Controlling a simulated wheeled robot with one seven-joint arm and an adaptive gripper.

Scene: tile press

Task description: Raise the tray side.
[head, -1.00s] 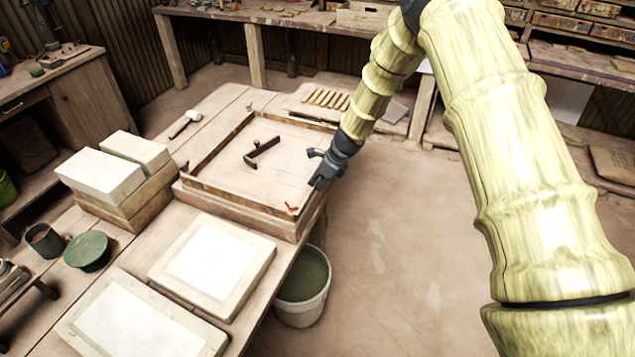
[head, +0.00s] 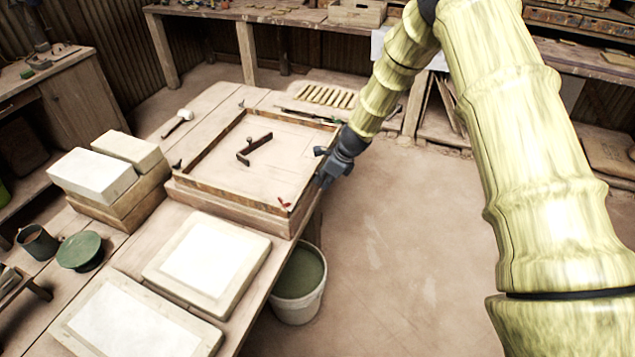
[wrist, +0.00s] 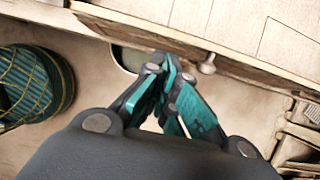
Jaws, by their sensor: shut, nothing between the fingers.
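The wooden tray (head: 222,196) sits on the table, with low upright walls along its left, back and front. No upright wall shows clearly along its right edge, which my arm partly hides; I cannot tell how that side lies. My gripper (head: 326,182) is just outside this right edge, shut and empty, pointing down. In the wrist view, its closed teal fingers (wrist: 163,68) are close to a long wooden edge. A small round knob (wrist: 207,65) sticks out from that edge, right of the fingertips. I cannot tell whether the fingers touch the wood.
A dark tool (head: 254,149) lies inside the tray, and a small red piece (head: 285,205) is at its front right corner. A bucket (head: 299,285) stands on the floor below the table edge. The floor to the right is clear.

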